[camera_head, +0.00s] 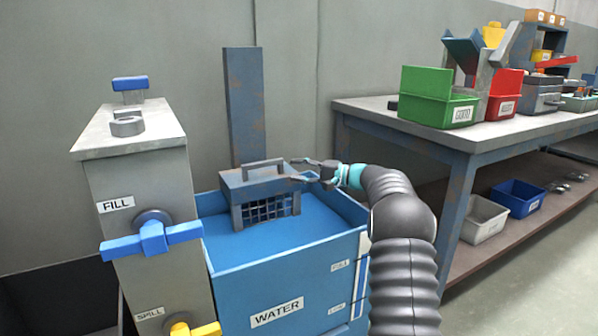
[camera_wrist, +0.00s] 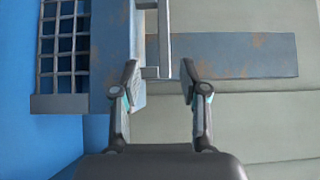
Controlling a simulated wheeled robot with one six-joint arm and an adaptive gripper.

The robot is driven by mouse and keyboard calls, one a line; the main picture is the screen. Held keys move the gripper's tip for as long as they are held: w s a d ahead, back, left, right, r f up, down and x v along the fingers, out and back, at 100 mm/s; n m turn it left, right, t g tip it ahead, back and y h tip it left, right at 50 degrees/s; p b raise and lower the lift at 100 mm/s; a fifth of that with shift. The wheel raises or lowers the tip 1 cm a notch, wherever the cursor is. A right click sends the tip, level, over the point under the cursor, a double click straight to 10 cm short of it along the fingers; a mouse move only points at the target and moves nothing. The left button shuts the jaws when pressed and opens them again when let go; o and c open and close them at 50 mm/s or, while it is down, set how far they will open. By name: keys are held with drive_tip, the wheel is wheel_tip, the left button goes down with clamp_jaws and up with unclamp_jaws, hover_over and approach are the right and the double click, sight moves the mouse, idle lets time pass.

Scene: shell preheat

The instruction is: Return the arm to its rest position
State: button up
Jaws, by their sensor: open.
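My gripper (camera_head: 302,171) is at the end of my arm, over the right part of the blue water tank (camera_head: 265,262). Its fingers are apart and point left towards the handle (camera_head: 263,162) of a grey basket with a barred front (camera_head: 268,210). In the wrist view my gripper (camera_wrist: 158,78) is open, and the end of the handle (camera_wrist: 160,45) shows in the gap between and beyond its fingertips. I cannot tell whether a finger touches the handle. The basket stands in the tank, its barred side (camera_wrist: 65,45) at the upper left of the wrist view.
A grey cabinet (camera_head: 145,190) with a blue FILL valve (camera_head: 152,238) and a yellow SPILL valve (camera_head: 190,329) stands left. A rusty upright post (camera_head: 245,105) rises behind the basket. A workbench (camera_head: 400,118) with a green bin (camera_head: 437,108) and a red bin (camera_head: 503,103) stands right.

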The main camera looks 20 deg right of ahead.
drive_tip(key=s+a+r+n+g+h+p, duration=0.1)
drive_tip(key=s+a+r+g+h+p, duration=0.2)
drive_tip(key=s+a, duration=0.65)
drive_tip(key=s+a+r+n+g+h+p, duration=0.15)
drive_tip(key=s+a+r+h, duration=0.3)
drive_tip(key=s, duration=0.95)
drive_tip(key=s+d+f+n+h+p, duration=0.1)
drive_tip(key=s+f+h, duration=0.1)
drive_tip(key=s, duration=0.7)
drive_tip(key=s+d+f+n+h+p, duration=0.1)
drive_tip(key=s+f+n+h, duration=0.1)
drive_tip(key=s, duration=0.8)
drive_tip(key=s+d+f+n+h+p, duration=0.1)
drive_tip(key=s+f+h+p, duration=0.1)
drive_tip(key=s, duration=0.8)
drive_tip(key=shift+d+h, duration=0.15)
drive_tip(key=shift+h, duration=0.6)
